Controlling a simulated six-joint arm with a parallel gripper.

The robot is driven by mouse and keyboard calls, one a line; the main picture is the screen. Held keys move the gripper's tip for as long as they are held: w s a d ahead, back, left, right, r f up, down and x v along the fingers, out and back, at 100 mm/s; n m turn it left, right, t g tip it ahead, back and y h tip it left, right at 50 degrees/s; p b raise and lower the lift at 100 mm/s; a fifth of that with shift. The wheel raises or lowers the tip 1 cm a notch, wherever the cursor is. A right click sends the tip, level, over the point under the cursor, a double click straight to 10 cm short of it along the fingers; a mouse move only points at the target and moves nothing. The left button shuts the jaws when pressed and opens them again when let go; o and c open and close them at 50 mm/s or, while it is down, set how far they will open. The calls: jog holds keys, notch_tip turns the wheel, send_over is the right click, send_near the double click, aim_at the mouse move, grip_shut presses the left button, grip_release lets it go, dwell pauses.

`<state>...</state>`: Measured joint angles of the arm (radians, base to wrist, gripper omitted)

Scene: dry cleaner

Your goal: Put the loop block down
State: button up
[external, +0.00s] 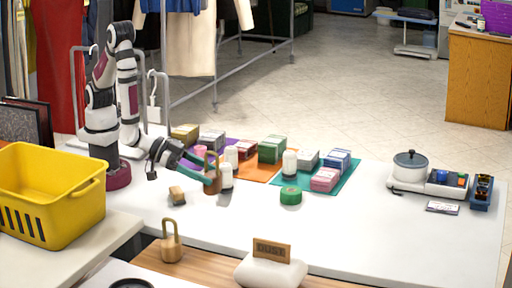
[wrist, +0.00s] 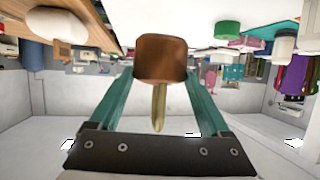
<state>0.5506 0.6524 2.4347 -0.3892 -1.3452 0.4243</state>
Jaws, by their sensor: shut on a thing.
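A brown loop block (external: 212,184) with a loop on top is between the teal fingers of my gripper (external: 208,176). The wrist view is upside down; there the loop block (wrist: 160,58) sits between the fingertips of my gripper (wrist: 157,78), its loop pointing back to the palm. The gripper is shut on it. The block looks upright, low over the white table (external: 320,235); I cannot tell whether it touches. A second, lighter loop block (external: 172,248) stands on the wooden strip near the front.
White bottles (external: 226,176) stand close beside the held block. A small wooden block (external: 177,195) is at left and a green round tin (external: 291,196) at right. Boxes on coloured mats lie behind. A yellow basket (external: 50,195) stands far left. The table's front middle is clear.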

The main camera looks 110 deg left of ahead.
jog(key=w+a+f, duration=0.1)
jog(key=a, duration=0.1)
jog(key=w+a+f, duration=0.3)
jog(key=a+f, duration=0.1)
jog(key=shift+w+a, duration=0.2)
jog(key=shift+a, duration=0.1)
notch_tip(320, 180, down, 3)
jog(key=shift+f, duration=0.15)
jog(key=shift+w+f, duration=0.1)
jog(key=shift+f, duration=0.2)
jog(key=shift+f, duration=0.15)
jog(key=o, duration=1.3)
jog(key=shift+c, duration=0.2)
